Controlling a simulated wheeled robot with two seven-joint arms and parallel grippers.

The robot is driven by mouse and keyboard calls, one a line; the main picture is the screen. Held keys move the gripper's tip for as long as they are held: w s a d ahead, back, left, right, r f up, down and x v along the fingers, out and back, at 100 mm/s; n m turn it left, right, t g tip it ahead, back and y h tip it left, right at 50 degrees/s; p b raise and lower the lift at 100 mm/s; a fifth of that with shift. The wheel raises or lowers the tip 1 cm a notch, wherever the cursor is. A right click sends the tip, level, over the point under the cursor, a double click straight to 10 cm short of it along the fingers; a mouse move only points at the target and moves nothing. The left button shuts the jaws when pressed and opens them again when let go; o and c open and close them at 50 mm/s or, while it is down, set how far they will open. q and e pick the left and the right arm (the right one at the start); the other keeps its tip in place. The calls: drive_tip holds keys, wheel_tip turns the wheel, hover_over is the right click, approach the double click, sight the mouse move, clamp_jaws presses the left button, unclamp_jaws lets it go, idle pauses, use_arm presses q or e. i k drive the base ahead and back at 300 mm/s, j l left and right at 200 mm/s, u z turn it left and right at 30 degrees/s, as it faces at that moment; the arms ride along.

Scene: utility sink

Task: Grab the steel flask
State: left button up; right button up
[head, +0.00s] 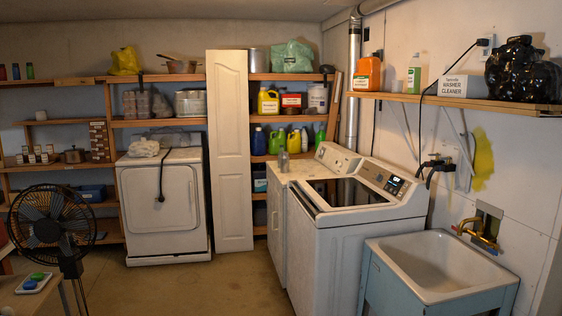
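A small grey, metallic-looking upright bottle (284,161), which looks like the steel flask, stands on the front part of the white machine top (297,176) left of the open washer. It is small and far off in the head view, so its details are hard to tell. Neither of my grippers shows in the head view.
The washer (345,245) and a utility sink (440,290) with a brass tap (480,233) line the right wall. A black fan (52,222) stands at left. A loose door panel (230,150) leans before the shelves. The concrete floor (190,285) in the middle is clear.

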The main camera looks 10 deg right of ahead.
sight(285, 158)
drive_tip(key=i+u, duration=0.2)
drive_tip(key=i, duration=5)
drive_tip(key=i+z, duration=0.1)
drive_tip(key=i, duration=0.35)
drive_tip(key=i+j+z, duration=0.1)
drive_tip(key=i, duration=0.4)
drive_tip(key=i+j+z, duration=0.15)
drive_tip(key=i, duration=0.3)
